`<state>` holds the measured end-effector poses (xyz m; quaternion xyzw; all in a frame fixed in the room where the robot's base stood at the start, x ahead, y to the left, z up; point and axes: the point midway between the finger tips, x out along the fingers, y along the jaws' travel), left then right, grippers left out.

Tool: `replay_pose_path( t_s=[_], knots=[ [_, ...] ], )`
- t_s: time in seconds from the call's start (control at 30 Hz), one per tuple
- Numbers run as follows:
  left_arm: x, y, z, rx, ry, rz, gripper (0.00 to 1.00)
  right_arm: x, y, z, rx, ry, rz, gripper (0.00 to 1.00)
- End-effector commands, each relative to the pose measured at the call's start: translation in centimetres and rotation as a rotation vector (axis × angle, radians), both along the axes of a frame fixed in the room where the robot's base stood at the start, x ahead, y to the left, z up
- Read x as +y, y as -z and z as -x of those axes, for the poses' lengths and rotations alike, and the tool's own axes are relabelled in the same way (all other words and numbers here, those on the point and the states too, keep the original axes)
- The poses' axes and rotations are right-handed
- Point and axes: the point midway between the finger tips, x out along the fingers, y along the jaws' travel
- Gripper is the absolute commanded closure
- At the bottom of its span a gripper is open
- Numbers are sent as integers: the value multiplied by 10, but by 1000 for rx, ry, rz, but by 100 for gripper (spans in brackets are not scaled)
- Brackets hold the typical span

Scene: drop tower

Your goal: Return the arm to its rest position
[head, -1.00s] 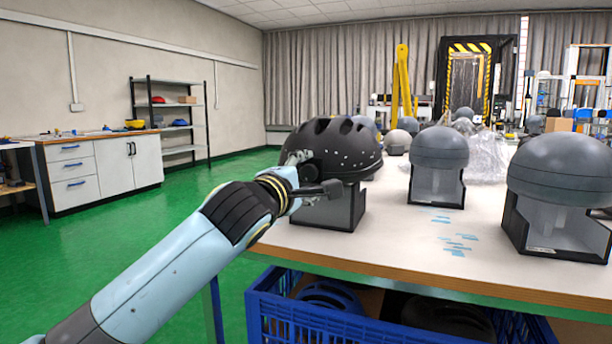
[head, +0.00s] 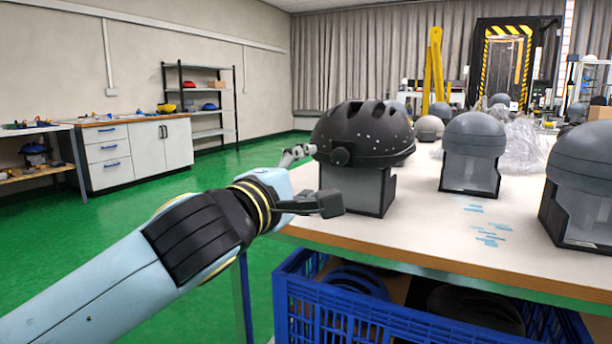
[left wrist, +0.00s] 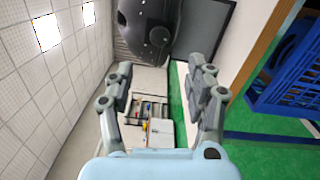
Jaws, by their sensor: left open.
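My left gripper (head: 296,155) is at the left end of the table, beside the black helmet and apart from it. In the left wrist view the left gripper (left wrist: 160,85) has its two fingers spread wide with nothing between them. The black helmet (head: 362,133) with vents and white dots sits on a grey stand (head: 358,188) near the table's left edge. The helmet also shows beyond the fingers at the top of the left wrist view (left wrist: 150,30). My right gripper is not in view.
The white table (head: 425,222) carries grey domed headforms (head: 474,136) and clear plastic wrap (head: 520,145). A blue crate (head: 400,315) stands under the table's front edge. Green floor (head: 130,225) is free to the left. Cabinets (head: 140,152) and a shelf (head: 205,110) stand against the wall.

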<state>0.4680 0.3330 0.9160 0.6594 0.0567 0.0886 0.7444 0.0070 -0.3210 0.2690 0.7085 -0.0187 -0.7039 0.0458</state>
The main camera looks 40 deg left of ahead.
Motion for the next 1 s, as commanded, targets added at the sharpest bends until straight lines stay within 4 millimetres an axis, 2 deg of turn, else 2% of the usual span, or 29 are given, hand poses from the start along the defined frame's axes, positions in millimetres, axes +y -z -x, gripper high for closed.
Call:
replay_pose_path(
  t_s=[0.57, 0.67, 0.77, 0.87, 1.0],
  knots=[
    [-1, 0, 3, -1, 0, 0, 45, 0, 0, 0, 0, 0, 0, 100],
    [-1, -8, 5, -2, -4, 10, 45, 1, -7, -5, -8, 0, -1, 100],
    [9, 28, -1, 84, -39, 40, 45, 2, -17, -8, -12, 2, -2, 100],
    [21, 97, -3, 233, -70, 54, 45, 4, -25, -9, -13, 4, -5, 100],
    [33, 213, 15, 506, -66, -46, 45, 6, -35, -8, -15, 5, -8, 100]
  ],
)
